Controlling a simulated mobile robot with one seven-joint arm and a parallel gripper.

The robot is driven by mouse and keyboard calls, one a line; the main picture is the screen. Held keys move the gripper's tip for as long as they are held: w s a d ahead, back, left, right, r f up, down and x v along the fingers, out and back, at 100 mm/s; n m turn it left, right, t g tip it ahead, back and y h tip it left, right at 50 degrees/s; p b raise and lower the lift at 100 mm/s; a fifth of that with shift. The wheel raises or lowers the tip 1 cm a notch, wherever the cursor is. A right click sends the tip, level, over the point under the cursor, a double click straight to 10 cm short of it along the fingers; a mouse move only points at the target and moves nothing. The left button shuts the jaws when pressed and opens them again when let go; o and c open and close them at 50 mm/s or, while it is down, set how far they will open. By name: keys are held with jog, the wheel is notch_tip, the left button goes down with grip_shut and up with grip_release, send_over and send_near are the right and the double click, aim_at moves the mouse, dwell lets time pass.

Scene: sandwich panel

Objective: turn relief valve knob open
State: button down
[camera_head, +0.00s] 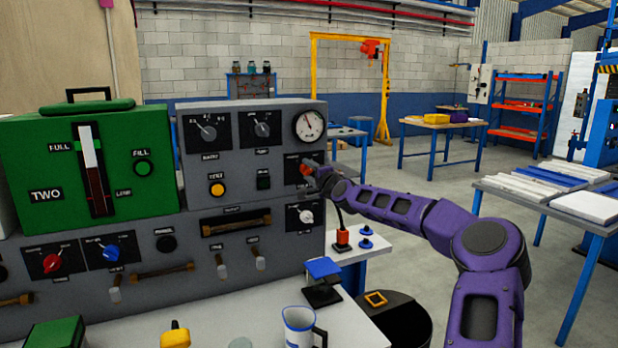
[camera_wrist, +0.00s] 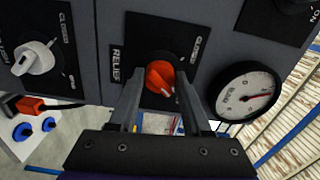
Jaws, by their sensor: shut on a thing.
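The relief valve knob (camera_wrist: 160,77) is orange-red and sits on a black plate (camera_wrist: 150,32) marked RELIEF and CLOSED. In the head view the knob (camera_head: 305,169) shows as a small orange spot at the panel's right side, partly covered by my gripper (camera_head: 314,174). In the wrist view my gripper (camera_wrist: 160,98) has one finger on each side of the knob and is shut on it. The fingers hide parts of the knob's sides, and its exact pointing direction is hard to tell.
A round pressure gauge (camera_wrist: 245,92) is close beside the right finger in the wrist view. A white knob (camera_wrist: 36,58) is on the plate to the left. In the head view a mug (camera_head: 298,328) and a blue-topped item (camera_head: 322,280) stand on the bench below.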

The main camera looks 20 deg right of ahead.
jog(key=shift+m, duration=0.6)
jog(key=shift+c, duration=1.8)
grip_release()
jog(key=shift+b, duration=0.3)
jog(key=s, duration=1.7)
jog(key=shift+s+d, duration=0.2)
jog(key=shift+d, duration=0.1)
